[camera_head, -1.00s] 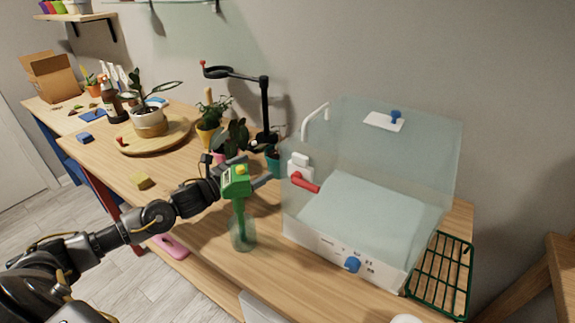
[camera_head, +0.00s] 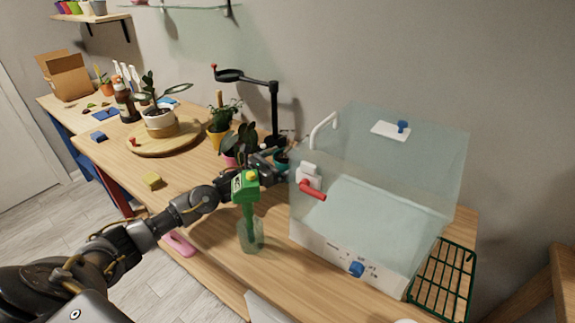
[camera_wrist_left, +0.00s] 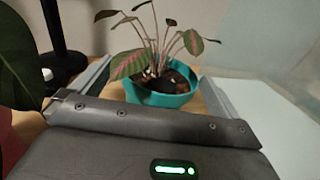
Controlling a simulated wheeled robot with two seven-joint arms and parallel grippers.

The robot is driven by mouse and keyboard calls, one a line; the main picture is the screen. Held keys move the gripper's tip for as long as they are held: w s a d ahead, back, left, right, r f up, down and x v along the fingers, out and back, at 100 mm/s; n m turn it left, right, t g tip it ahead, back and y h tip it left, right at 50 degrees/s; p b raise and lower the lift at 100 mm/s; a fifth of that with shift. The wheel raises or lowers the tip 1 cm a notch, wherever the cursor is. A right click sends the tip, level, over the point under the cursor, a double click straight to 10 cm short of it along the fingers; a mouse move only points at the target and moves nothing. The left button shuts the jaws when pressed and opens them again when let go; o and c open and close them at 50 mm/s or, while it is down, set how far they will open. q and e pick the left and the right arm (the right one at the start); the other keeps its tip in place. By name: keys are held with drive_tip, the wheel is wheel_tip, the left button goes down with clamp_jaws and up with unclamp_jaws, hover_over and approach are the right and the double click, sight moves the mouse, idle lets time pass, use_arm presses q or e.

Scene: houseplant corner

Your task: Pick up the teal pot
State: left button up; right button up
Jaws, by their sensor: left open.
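The teal pot (camera_head: 281,164) stands on the wooden table, left of the clear-lidded box, partly hidden by my left gripper in the head view. In the left wrist view the teal pot (camera_wrist_left: 150,97) is upright and holds dark soil and a plant with dark red-green leaves. My left gripper (camera_head: 272,160) is open. In the wrist view its two fingers reach forward on either side of the pot, with gaps showing, and I see no contact. My right gripper is not in view.
A green-headed spray bottle (camera_head: 246,190) stands in front of my left wrist. The clear-lidded box (camera_head: 325,255) with a red handle is close on the right. A black stand (camera_head: 274,115) and other potted plants crowd the left and back. Front-left table is mostly clear.

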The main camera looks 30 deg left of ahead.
use_arm(q)
drive_tip(key=shift+x, duration=1.05)
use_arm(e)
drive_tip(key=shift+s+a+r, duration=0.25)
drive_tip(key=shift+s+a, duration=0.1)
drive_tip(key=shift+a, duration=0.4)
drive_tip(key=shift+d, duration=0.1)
use_arm(q)
drive_tip(key=shift+c, duration=1.1)
drive_tip(key=c, duration=0.9)
wheel_tip(320, 180, up, 9)
drive_tip(key=shift+f+b, duration=0.1)
drive_tip(key=shift+b, duration=0.6)
drive_tip(key=shift+r, duration=0.7)
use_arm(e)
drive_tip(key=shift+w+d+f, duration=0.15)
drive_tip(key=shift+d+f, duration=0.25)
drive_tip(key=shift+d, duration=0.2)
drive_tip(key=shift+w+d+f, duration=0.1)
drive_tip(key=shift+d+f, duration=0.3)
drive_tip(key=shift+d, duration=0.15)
